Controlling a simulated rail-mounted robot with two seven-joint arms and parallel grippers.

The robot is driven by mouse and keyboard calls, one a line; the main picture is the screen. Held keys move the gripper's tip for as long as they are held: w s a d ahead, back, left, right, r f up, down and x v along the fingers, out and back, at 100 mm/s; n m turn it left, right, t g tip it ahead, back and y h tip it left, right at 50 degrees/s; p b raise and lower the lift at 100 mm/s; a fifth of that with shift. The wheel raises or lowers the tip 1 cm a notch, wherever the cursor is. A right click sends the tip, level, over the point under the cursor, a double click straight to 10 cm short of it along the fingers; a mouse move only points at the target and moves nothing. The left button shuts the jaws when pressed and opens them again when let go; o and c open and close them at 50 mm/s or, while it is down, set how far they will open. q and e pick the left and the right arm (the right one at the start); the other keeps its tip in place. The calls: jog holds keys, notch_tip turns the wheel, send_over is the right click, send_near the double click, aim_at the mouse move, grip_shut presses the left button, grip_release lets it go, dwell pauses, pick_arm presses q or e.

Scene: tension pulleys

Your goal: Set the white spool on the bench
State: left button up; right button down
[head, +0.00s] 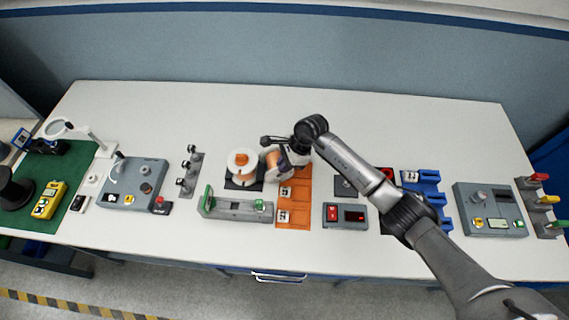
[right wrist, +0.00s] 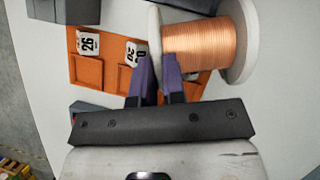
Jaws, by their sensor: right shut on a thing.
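My right gripper (head: 290,155) is shut on a spool with white flanges and copper-coloured wire (head: 275,165), over the upper part of the orange tray. In the right wrist view the two purple fingertips (right wrist: 158,78) pinch the rim of the near white flange of this spool (right wrist: 203,42). Its axis lies roughly level. I cannot tell whether it touches the surface below. A second white spool with an orange centre (head: 242,160) stands on a dark square pad just left of it. The white bench (head: 340,125) lies beneath. My left gripper is not in view.
The orange tray (head: 293,207) holds number tags. A grey fixture with green ends (head: 235,208) stands in front of the second spool. A red-switch box (head: 345,216) and blue holders (head: 428,182) lie right. The bench's back strip is clear.

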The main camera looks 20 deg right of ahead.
jog(key=c, duration=1.2)
grip_release()
jog(key=shift+r+p, duration=0.2)
jog(key=shift+p, duration=0.1)
jog(key=b+v, duration=0.1)
jog(key=v, duration=1)
jog(key=shift+d+r, duration=0.15)
jog(key=shift+r, duration=0.2)
